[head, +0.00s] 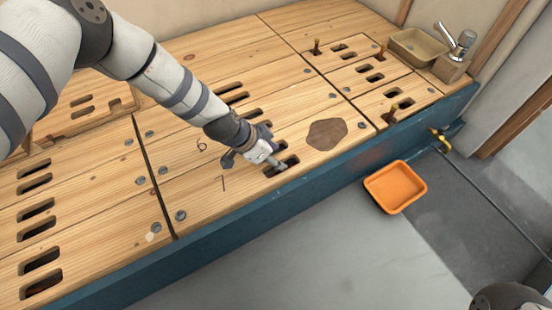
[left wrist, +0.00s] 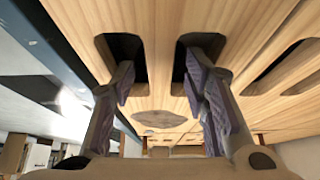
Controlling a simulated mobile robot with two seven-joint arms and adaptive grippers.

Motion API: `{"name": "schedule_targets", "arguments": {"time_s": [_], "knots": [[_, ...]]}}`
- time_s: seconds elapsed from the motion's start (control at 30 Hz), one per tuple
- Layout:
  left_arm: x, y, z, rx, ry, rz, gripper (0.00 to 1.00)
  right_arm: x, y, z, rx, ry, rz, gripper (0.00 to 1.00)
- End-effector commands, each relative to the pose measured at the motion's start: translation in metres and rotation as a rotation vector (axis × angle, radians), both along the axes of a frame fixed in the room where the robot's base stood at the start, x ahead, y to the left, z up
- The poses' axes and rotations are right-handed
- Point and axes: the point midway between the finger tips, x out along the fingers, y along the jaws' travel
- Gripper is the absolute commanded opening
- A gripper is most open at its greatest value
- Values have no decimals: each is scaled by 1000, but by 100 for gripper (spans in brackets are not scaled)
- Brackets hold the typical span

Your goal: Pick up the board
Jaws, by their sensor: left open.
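The board (head: 238,187) is a pale wooden panel in the front middle of the decking, with a 7 on it, paired hand slots and a dark brown patch (head: 325,134). It lies flat. My left gripper (head: 280,166) is at its slots, left of the patch. In the left wrist view the fingers of my left gripper (left wrist: 160,78) are spread apart, with the wooden bar (left wrist: 160,40) between two slots showing between them. Each fingertip overlaps a dark slot; I cannot tell how deep they are. My right gripper is not in view.
Similar slotted boards (head: 65,245) lie at the left and behind. Brass valves (head: 316,47), a basin (head: 418,46) and a tap (head: 455,40) are at the back right. An orange tray (head: 395,187) stands on the grey floor, in front of the blue front beam (head: 225,232).

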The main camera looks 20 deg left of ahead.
Motion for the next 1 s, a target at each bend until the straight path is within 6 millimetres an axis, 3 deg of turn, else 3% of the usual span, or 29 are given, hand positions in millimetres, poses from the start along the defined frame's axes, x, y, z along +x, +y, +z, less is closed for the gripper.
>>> {"name": "schedule_targets", "arguments": {"time_s": [0.6, 0.63, 0.8, 1.0], "knots": [[0, 0, -5, 0, 0, 0, 42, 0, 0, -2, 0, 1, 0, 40], [0, 0, -5, 0, 0, 0, 39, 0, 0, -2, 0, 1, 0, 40], [0, 0, -5, 0, 0, 0, 1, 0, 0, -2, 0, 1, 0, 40], [1, 0, -4, -1, -2, 0, 0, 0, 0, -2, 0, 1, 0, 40]]}}
